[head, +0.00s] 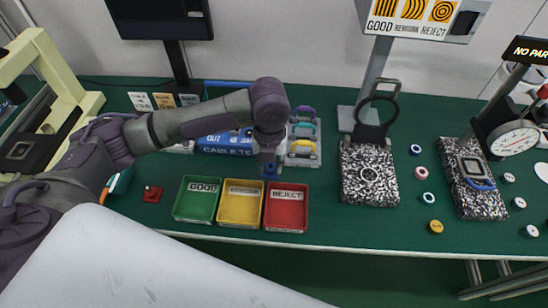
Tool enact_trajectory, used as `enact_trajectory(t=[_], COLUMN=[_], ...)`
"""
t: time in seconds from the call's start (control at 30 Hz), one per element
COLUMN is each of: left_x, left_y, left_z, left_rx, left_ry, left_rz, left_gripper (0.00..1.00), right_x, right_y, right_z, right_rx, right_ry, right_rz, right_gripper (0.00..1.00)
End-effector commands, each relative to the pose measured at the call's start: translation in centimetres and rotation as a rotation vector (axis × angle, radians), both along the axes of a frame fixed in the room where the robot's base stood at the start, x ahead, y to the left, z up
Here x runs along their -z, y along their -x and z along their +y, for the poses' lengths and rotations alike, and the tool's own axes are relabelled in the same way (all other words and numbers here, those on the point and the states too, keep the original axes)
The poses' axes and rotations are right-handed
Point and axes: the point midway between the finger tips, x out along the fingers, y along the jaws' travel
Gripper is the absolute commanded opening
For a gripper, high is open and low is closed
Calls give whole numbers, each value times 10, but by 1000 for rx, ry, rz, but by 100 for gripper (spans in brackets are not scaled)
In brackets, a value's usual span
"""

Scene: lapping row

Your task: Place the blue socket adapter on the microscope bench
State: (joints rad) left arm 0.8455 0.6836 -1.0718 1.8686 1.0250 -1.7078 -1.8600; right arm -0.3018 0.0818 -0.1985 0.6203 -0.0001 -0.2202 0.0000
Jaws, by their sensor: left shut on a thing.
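My left arm reaches in from the left, and its gripper (269,160) points down above the back edge of the yellow and red bins. It is shut on a small blue piece, the blue socket adapter (270,171), which shows only as a bit of blue at the fingertips; the fingers hide most of it. I cannot tell whether it touches anything below. My right gripper is not in view. No microscope shows, so I cannot tell whether this green-topped bench (330,222) is the microscope bench.
Green (180,210), yellow (241,222) and red (286,226) bins stand at the front edge. A rack with coloured pieces (303,135) is behind the gripper. Speckled gauge stands (368,190) and small round pieces occupy the right. Bare green surface lies right of the red bin.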

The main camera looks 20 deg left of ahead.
Motion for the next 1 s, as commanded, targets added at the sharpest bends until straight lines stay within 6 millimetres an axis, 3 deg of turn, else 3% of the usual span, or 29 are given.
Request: enact_trajectory(t=[0.1, 0.3, 0.47, 0.73, 1.0], left_x=[16, 33, 40, 75, 77], left_y=[-25, -51, -55, -54, -55], left_z=[11, 22, 24, 24, 24], left_rx=[-5, -2, 0, 0, 0], left_ry=[-2, 0, 0, -1, -1], left_rz=[1, 0, 0, 0, -2], left_gripper=[0, 0, 0, 0, 0], right_x=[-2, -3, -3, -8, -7], right_y=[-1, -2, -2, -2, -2], right_z=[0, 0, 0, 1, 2], right_rx=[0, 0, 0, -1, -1], right_ry=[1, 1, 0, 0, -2], right_rz=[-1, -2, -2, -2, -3], right_gripper=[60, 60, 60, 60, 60])
